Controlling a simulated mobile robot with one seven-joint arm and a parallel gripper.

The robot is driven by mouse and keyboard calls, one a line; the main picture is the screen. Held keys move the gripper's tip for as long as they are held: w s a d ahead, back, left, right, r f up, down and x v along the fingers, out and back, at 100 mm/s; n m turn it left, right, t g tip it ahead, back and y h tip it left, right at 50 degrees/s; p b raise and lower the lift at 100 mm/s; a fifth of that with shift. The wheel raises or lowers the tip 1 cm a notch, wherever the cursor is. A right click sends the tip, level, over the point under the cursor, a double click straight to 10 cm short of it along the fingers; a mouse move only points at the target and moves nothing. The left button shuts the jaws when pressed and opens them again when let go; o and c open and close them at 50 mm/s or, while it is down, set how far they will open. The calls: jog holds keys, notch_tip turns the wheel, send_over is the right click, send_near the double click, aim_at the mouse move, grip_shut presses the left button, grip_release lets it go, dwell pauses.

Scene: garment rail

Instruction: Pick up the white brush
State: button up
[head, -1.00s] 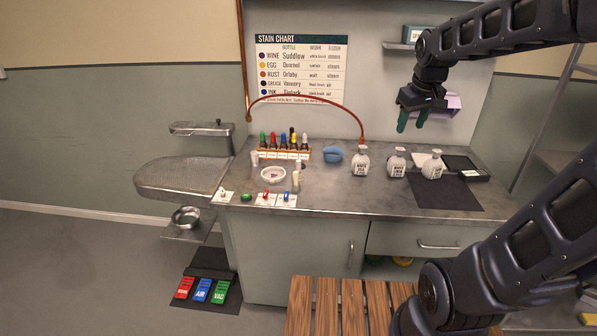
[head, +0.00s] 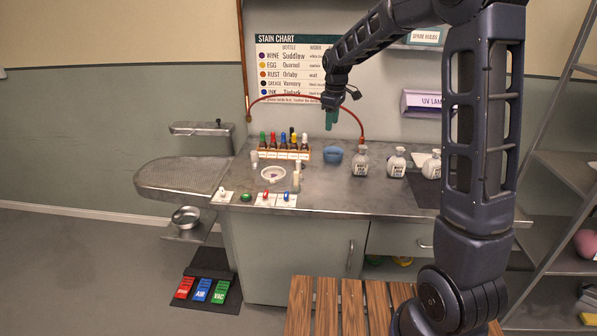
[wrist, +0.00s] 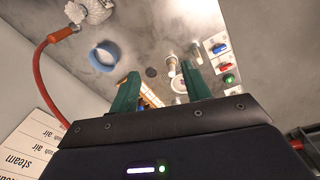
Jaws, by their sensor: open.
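My gripper (head: 330,122), with green fingers, is open and empty, pointing down above the back of the counter. In the wrist view its two fingers (wrist: 160,72) stand apart with the counter between and beyond them. Several small pale upright pieces stand around a white round dish (head: 272,175): one at the front right (head: 296,182), one behind it (head: 299,166), and one at the left (head: 254,158). They are too small to tell which is the white brush. A pale upright piece (wrist: 172,64) also shows between the fingers in the wrist view, well below them.
A rack of dropper bottles (head: 284,154) stands behind the dish. A red hose (head: 300,98) arches over the back. Small switches (head: 265,199) line the front edge.

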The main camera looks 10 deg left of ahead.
aim_at(298, 160)
jog(key=w+a+f+n, duration=0.1)
jog(key=a+f, duration=0.2)
jog(key=a, duration=0.1)
jog(key=w+a+f+n, duration=0.1)
jog(key=w+a+f, duration=0.1)
jog(key=a+f, duration=0.2)
jog(key=w+a+f+n+g, duration=0.1)
jog(key=w+a+f+n, duration=0.1)
jog(key=a+f, duration=0.2)
jog(key=shift+w+a, duration=0.2)
jog(key=shift+a, duration=0.05)
jog(key=shift+a+f, duration=0.1)
jog(key=shift+f, duration=0.45)
notch_tip(298, 160, down, 10)
jog(key=shift+w, duration=0.15)
grip_shut()
